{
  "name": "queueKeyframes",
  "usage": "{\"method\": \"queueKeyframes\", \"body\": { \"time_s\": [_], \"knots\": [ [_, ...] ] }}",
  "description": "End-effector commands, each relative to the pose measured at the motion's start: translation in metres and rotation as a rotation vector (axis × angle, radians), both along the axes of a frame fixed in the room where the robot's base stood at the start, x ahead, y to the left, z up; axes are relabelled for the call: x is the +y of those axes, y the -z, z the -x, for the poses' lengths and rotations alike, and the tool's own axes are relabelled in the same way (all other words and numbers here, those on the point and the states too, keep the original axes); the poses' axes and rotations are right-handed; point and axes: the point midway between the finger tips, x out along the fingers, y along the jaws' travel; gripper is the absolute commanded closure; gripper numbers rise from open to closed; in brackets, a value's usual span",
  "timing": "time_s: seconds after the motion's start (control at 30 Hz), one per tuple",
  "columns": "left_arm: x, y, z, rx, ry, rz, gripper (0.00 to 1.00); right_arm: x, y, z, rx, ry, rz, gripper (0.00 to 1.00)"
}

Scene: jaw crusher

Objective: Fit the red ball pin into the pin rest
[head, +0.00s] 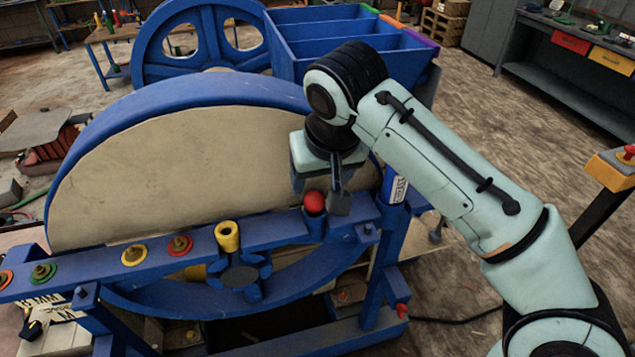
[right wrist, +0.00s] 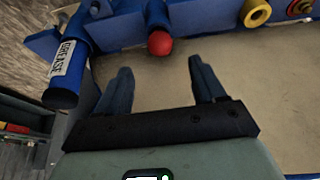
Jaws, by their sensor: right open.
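The red ball pin (head: 314,202) shows as a red ball on top of a short upright blue cylinder (head: 315,226) at the blue beam. In the right wrist view the red ball (right wrist: 160,44) lies just beyond my fingertips, centred between them. How deep the pin sits in the cylinder, and whether this cylinder is the pin rest, I cannot tell. My right gripper (head: 322,194) is above and close to the ball, pointing down. In the right wrist view its two fingers (right wrist: 160,68) are apart with nothing between them. My left gripper is out of view.
A blue grease tube (head: 396,189) stands right of the gripper. A yellow hollow cylinder (head: 228,236) and several coloured discs line the beam (head: 270,232) to the left. The big blue-rimmed flywheel (head: 200,165) rises close behind. A blue compartment bin (head: 350,35) stands farther back.

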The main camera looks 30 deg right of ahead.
Motion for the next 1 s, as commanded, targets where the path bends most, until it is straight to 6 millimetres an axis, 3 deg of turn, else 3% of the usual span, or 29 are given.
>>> {"method": "queueKeyframes", "body": {
  "time_s": [0.1,0.3,1.0],
  "knots": [
    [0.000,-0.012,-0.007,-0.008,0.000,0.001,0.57,0.003,-0.026,0.008,-0.005,-0.001,-0.002,0.31],
    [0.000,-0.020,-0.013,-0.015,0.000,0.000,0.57,0.004,-0.045,0.017,-0.001,0.001,-0.001,0.31],
    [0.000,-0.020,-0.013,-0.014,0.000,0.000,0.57,0.005,-0.047,0.019,0.000,0.000,0.000,0.31]
  ]
}}
